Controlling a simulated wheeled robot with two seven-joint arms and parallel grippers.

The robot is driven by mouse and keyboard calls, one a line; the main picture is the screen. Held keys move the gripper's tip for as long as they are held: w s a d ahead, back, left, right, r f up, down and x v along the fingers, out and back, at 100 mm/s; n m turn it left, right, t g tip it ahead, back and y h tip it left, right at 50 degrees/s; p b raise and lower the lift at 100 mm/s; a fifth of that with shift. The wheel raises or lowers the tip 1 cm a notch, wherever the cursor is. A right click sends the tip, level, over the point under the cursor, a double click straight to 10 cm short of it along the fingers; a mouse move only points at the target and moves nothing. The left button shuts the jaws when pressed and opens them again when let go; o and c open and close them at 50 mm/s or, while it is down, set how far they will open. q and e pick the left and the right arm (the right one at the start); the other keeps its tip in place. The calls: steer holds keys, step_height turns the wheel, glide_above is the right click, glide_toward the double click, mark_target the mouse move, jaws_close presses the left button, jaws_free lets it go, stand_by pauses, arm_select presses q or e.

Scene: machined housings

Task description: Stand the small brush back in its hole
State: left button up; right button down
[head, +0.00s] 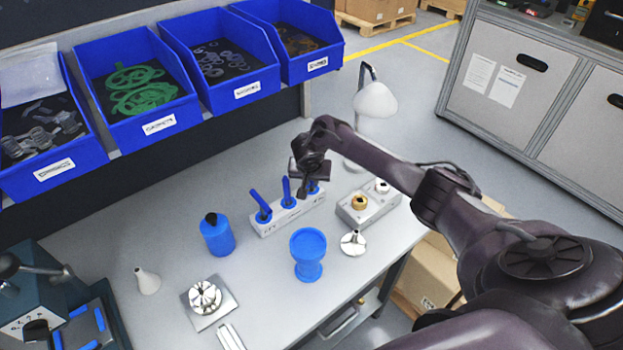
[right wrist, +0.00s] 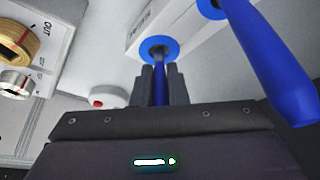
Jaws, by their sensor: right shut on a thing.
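A pale brush block (head: 290,217) stands on the grey table. Two blue-handled brushes, one at the left (head: 261,206) and one in the middle (head: 287,192), stand tilted in it. My right gripper (head: 309,192) is over the block's right end, shut on the slim blue handle of the small brush (right wrist: 159,88). In the right wrist view, the fingers (right wrist: 159,85) grip this handle just short of a blue round collar (right wrist: 158,48) at the block's face. Whether the brush is fully seated cannot be told. A thicker blue handle (right wrist: 270,60) stands beside it. My left gripper is not in view.
A grey block with brass and steel fittings (head: 368,207) stands close on the right. A blue cup (head: 308,254), a blue bottle (head: 217,237) and a metal funnel-like part (head: 353,243) stand nearby. Blue bins (head: 137,95) line the back.

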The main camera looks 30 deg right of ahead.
steer(key=c, duration=1.4)
jaws_free()
steer(key=shift+o, duration=0.2)
steer(key=p+v, duration=0.1)
steer(key=v, duration=0.6)
steer(key=shift+r, duration=0.3)
steer(key=shift+s+a, duration=0.1)
steer(key=shift+s, duration=0.05)
